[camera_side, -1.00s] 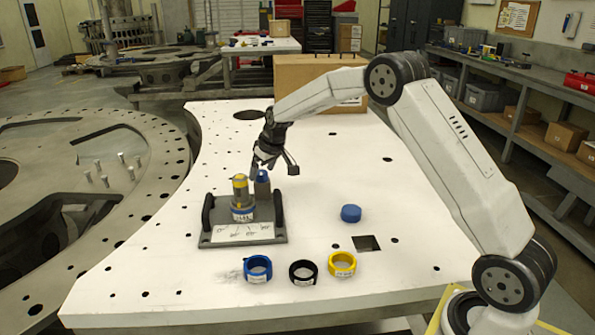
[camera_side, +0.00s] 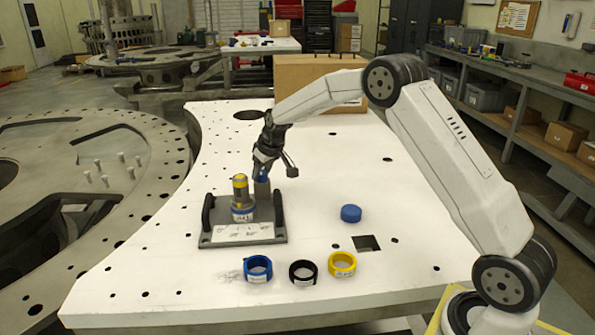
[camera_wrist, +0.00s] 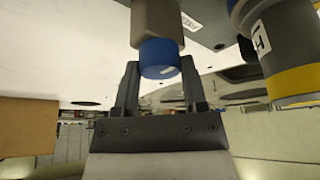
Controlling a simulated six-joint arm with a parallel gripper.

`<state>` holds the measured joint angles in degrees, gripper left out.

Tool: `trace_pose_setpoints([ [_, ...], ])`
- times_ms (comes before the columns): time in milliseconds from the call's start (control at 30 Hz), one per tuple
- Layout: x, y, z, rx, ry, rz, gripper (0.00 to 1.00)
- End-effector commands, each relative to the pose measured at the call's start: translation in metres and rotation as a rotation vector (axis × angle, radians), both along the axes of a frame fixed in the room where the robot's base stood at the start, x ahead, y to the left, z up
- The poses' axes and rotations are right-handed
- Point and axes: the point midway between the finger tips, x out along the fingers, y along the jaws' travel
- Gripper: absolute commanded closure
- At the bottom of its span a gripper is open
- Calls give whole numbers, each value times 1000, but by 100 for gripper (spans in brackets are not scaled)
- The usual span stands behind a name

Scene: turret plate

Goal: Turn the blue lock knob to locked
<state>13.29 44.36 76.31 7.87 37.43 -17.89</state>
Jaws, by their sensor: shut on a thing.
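The blue lock knob (camera_wrist: 158,56) is a short blue cap with a white mark on its end face. It sits on a grey-brown post (camera_wrist: 157,22) of the fixture. My gripper (camera_wrist: 159,70) is shut on the knob, one finger on each side. In the side view my gripper (camera_side: 263,162) points down over the knob (camera_side: 262,179), and its fingers hide part of it. Lock markings cannot be read, so I cannot tell the locked direction.
A grey base plate (camera_side: 218,239) with black handles carries a yellow-topped cylinder (camera_side: 240,187) close left of the knob. Blue (camera_side: 257,268), black (camera_side: 303,272) and yellow (camera_side: 342,264) rings lie in front. A blue disc (camera_side: 351,213) lies right. A cardboard box (camera_side: 310,72) stands behind.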

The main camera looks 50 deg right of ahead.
Motion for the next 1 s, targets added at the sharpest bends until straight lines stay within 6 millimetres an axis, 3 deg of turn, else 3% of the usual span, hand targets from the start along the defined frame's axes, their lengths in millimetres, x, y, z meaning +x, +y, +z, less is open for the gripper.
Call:
trace_pose_setpoints([
  [367, 0, 1, 0, 0, 4, -115, 100],
  [1000, 1, 3, 0, 0, 3, -514, 100],
])
